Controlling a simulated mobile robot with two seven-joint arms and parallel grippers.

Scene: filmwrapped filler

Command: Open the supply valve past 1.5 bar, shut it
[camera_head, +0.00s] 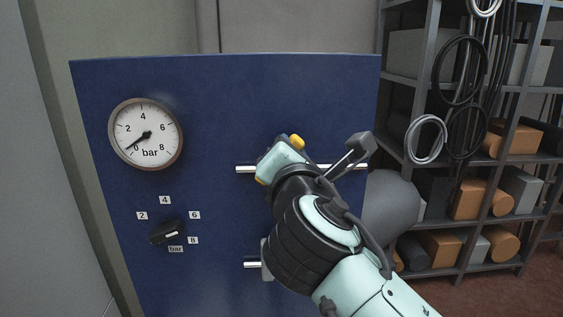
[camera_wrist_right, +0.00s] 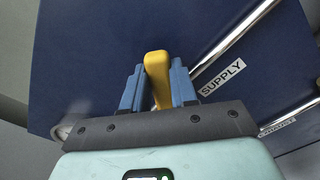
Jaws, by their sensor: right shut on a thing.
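My right gripper (camera_head: 277,160) is shut on the yellow valve handle (camera_wrist_right: 157,75), whose end shows between the blue fingers in the right wrist view. The handle lies at a slant across the upper pipe (camera_head: 247,169). A SUPPLY label (camera_wrist_right: 222,77) sits beside that pipe in the right wrist view. In the head view the gripper hides most of the handle, but a yellow end (camera_head: 297,141) shows above it. The round gauge (camera_head: 146,134) has its needle at about 0 bar. My left gripper is not in view.
The blue panel (camera_head: 225,110) carries a black knob (camera_head: 166,233) with labels 2 to 8 bar. A lower pipe (camera_head: 252,265) is partly behind my arm. Shelves with boxes and hanging cable coils (camera_head: 426,139) stand at the right.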

